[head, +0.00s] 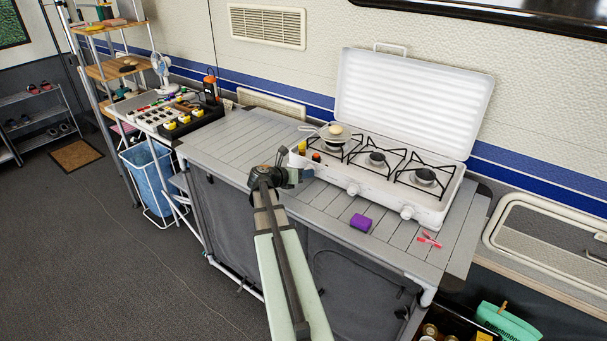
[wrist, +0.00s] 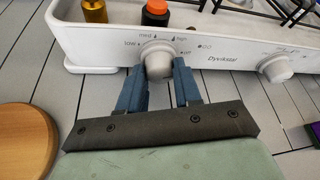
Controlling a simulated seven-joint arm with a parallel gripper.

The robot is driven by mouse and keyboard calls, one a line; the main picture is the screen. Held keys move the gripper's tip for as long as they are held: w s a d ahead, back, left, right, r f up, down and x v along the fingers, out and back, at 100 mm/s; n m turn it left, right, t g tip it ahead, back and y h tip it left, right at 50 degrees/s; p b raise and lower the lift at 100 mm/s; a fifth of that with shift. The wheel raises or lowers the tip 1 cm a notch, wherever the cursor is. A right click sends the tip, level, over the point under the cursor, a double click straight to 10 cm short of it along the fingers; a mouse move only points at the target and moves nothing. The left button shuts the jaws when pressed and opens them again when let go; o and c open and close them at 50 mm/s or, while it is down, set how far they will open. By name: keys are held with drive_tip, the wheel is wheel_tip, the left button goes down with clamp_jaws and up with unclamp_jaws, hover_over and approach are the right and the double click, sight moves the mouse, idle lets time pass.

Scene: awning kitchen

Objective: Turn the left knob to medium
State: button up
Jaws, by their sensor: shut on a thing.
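The white camping stove (head: 385,190) stands with its lid up on the grey slatted counter. Its left knob (wrist: 158,61) shows in the wrist view, with printed marks low, med, high and off around it. My gripper (wrist: 159,80) is shut on this knob, one blue finger at each side. In the head view my gripper (head: 301,174) is at the stove's front left corner and hides the left knob. I cannot tell which mark the knob points to. The middle knob (head: 353,188) and right knob (head: 407,212) are uncovered.
A pan (head: 335,135) sits on the left burner. Small bottles (wrist: 155,13) stand behind the left knob. A purple block (head: 361,222) and a red item (head: 429,239) lie on the counter (head: 225,135). A round wooden object (wrist: 25,140) is left of my gripper.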

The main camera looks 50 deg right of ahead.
drive_tip(key=shift+w, duration=0.1)
drive_tip(key=shift+w+f+n+g+h, duration=0.1)
drive_tip(key=shift+n+g+h, duration=0.1)
drive_tip(key=shift+n+g, duration=0.6)
drive_tip(key=shift+n+g+h, duration=0.2)
drive_tip(key=shift+n+g, duration=0.1)
drive_tip(key=shift+n, duration=0.9)
drive_tip(key=o, duration=1)
drive_tip(key=shift+o, duration=0.2)
